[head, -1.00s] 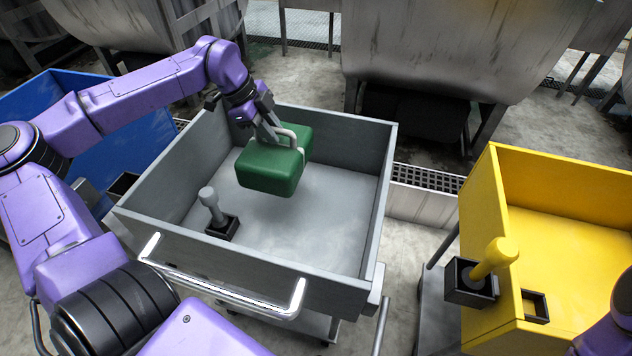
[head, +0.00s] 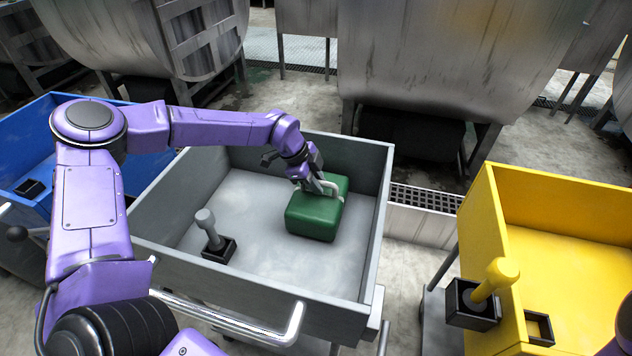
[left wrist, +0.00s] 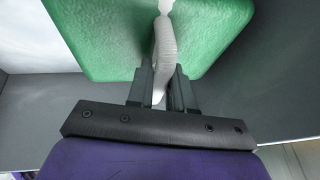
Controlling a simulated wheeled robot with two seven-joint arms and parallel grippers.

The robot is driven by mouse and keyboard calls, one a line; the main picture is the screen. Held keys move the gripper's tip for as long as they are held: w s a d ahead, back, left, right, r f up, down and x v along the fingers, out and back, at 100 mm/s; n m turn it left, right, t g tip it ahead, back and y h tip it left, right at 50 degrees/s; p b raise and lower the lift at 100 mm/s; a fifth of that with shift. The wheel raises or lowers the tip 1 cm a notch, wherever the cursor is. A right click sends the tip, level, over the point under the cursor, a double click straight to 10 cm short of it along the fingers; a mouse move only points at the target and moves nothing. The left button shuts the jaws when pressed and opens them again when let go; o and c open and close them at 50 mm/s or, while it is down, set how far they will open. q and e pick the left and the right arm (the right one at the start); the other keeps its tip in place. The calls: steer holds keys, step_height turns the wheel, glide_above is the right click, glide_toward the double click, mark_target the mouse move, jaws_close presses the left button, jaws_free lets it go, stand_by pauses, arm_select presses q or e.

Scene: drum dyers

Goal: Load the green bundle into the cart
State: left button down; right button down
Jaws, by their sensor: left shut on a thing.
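The green bundle (head: 313,217) is a rounded block with a pale handle on top. It is inside the grey cart (head: 262,276), toward the right side of the tray, at or very near its floor; I cannot tell whether it touches. My left gripper (head: 322,187) is shut on the bundle's handle from above. In the left wrist view the pale handle (left wrist: 164,55) stands between the two fingers (left wrist: 162,90), with the green bundle (left wrist: 105,35) beyond. My right gripper is not in view.
A grey peg (head: 207,225) stands in a dark holder in the cart's near-left part. A yellow cart (head: 505,320) with a yellow peg (head: 495,280) is at the right. A blue cart (head: 25,215) is at the left. Large metal drums (head: 440,60) stand behind. The tray's middle is clear.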

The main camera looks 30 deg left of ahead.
arm_select(q)
steer(key=c, duration=1)
jaws_free()
steer(key=v, duration=1.2)
steer(key=shift+p, duration=0.35)
steer(key=shift+s, duration=0.1)
